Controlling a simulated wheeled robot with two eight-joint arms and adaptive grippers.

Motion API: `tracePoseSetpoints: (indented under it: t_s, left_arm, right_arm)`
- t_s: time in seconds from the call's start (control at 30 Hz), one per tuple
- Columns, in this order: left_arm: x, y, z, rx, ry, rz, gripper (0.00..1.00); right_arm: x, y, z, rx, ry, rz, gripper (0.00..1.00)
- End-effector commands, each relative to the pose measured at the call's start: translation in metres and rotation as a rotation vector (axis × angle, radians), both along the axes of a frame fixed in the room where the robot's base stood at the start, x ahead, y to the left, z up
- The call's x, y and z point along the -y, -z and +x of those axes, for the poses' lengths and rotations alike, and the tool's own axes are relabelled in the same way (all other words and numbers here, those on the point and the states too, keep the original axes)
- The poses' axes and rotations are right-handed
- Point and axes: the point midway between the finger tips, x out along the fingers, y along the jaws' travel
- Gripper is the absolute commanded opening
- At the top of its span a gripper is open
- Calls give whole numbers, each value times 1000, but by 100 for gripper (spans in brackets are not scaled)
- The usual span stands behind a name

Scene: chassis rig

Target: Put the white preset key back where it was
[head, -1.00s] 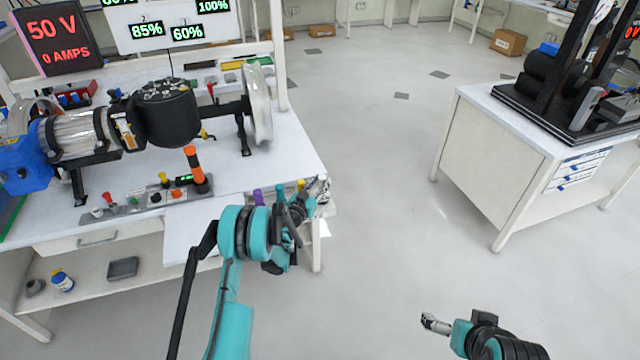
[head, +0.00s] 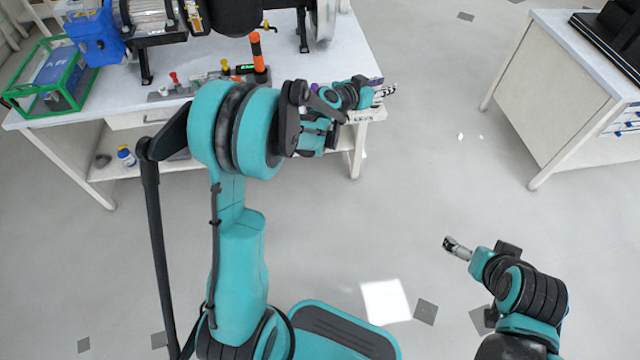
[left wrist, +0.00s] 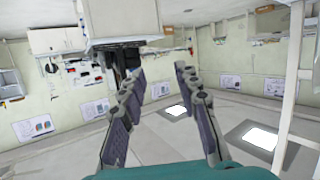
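I cannot make out the white preset key in any view. My left gripper (head: 386,92) is at the right front corner of the white workbench (head: 352,60) in the head view, and my left arm hides part of the bench front. In the left wrist view its two fingers (left wrist: 161,72) stand apart with nothing held between them. A purple bit (head: 317,86) shows behind the left wrist, mostly hidden. My right gripper (head: 457,248) is over open floor at the lower right, away from the benches; its fingers are too small to read.
The bench carries a control strip with coloured knobs (head: 178,90), an orange-topped post (head: 257,55), a motor rig and a green-framed box (head: 22,105). A second white bench (head: 560,95) stands at the right. The floor between is clear, apart from two small white spots (head: 461,136).

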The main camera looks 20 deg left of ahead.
Motion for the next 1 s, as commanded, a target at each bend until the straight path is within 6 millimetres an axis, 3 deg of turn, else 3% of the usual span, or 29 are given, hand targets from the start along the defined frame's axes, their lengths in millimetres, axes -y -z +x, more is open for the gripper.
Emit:
tracePoseSetpoints:
  t_s: [0.1, 0.27, 0.43, 0.6, 0.7, 0.8, 1.0]
  left_arm:
    - [17, -27, -53, -106, 15, 17, 32]
    - [28, -42, -133, -257, -5, 50, 32]
    - [24, -38, -225, -410, -71, 92, 32]
    - [6, -18, -313, -538, -179, 141, 32]
    - [-6, -4, -351, -588, -243, 165, 32]
    - [-17, 6, -376, -619, -295, 182, 32]
    - [-25, 14, -393, -638, -336, 194, 32]
  right_arm:
    - [0, 0, 0, 0, 0, 0, 100]
    - [0, 0, 0, 0, 0, 0, 100]
    - [0, 0, 0, 0, 0, 0, 100]
    - [0, 0, 0, 0, 0, 0, 100]
    - [0, 0, 0, 0, 0, 0, 100]
    - [0, 0, 0, 0, 0, 0, 100]
    - [0, 0, 0, 0, 0, 0, 100]
